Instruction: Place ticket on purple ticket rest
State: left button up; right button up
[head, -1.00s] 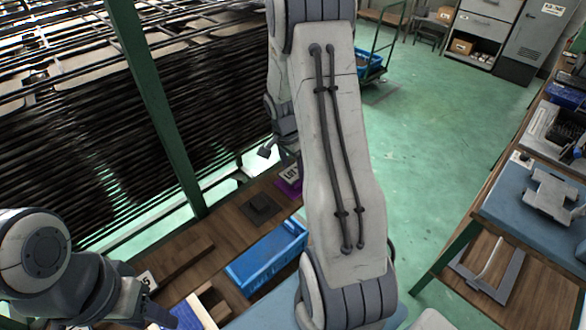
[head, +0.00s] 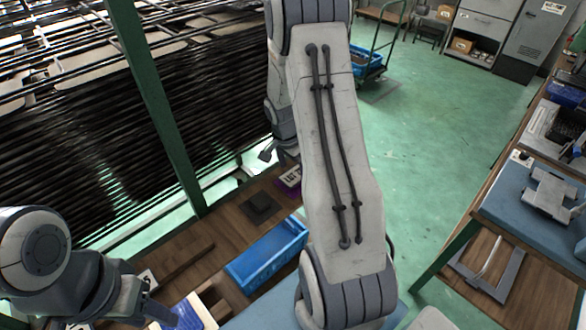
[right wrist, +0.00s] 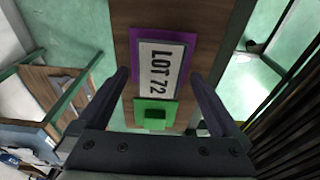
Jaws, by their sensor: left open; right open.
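The ticket (right wrist: 160,70) is a pale plate marked LOT 72. It lies over the purple ticket rest (right wrist: 164,33), whose purple shows along the far end and both sides. In the head view the ticket (head: 291,177) and the purple rest (head: 282,188) show beside my right forearm, partly hidden. My right gripper (right wrist: 160,82) is open, its fingers on either side of the ticket with gaps; the head view shows part of it (head: 267,153). My left gripper (head: 155,302) is open at lower left, near a blue-and-white panel (head: 190,312).
A green pad with a raised block (right wrist: 155,113) adjoins the ticket's near end. A blue bin (head: 268,254) and a dark square block (head: 260,206) stand on the wooden bench. A green post (head: 160,110) and dark rods rise behind. Floor beyond the bench is open.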

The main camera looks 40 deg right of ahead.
aim_at(288, 179)
notch_tip(288, 179, up, 12)
jog(key=a, duration=0.2)
jog(key=a+r+n, duration=0.2)
jog(key=a+n, duration=0.2)
jog(key=a, duration=0.5)
jog(key=s+a+r+n+y, duration=0.1)
jog(key=s+a+n, duration=0.25)
jog(key=a, duration=0.25)
jog(key=s+a+n, duration=0.2)
jog(key=a+n, duration=0.2)
jog(key=a, duration=0.2)
jog(key=s+a+n+y, duration=0.1)
jog(key=s+a+n, duration=0.4)
jog(key=s, duration=0.3)
jog(key=s+a+n, duration=0.5)
jog(key=s+n, duration=0.2)
jog(key=n, duration=0.1)
jog(key=shift+s+a+r+y, duration=0.25)
jog(key=shift+s+r+y, duration=0.05)
jog(key=shift+s+y, duration=0.1)
jog(key=shift+w, duration=0.1)
